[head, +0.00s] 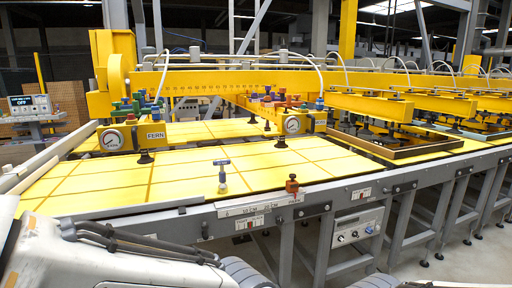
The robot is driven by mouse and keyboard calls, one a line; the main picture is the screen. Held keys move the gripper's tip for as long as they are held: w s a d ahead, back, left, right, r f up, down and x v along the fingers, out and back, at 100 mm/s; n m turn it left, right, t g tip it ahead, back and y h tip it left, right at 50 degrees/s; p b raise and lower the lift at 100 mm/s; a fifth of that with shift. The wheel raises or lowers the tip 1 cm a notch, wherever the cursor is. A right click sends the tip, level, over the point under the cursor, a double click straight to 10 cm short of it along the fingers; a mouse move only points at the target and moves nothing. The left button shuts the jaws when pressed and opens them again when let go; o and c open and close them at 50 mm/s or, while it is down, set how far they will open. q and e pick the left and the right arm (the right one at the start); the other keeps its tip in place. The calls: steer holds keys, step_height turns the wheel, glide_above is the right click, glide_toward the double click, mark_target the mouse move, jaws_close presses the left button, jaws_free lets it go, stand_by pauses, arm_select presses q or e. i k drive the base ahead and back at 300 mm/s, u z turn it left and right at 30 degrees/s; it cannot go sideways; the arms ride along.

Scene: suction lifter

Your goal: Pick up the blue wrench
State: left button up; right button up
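I make out no loose wrench for certain. A small blue T-shaped handle (221,162) on a short pale stem stands upright on the yellow panelled table top, near its front edge. It is the closest match to a blue wrench. A white arm of mine crosses the bottom left of the head view, well in front of the table. Dark ribbed parts show at the bottom edge, but no gripper fingers can be made out.
A red-brown knob (292,184) stands on the table's front edge, right of the blue handle. The yellow suction lifter beam (230,80) spans above the table, with gauges (111,140) and coloured valves hanging low. The grey front rail (260,207) lies between me and the table top.

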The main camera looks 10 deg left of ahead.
mark_target(223, 187)
steer(key=z, duration=0.2)
steer(key=i, duration=1.55)
steer(key=u, duration=0.55)
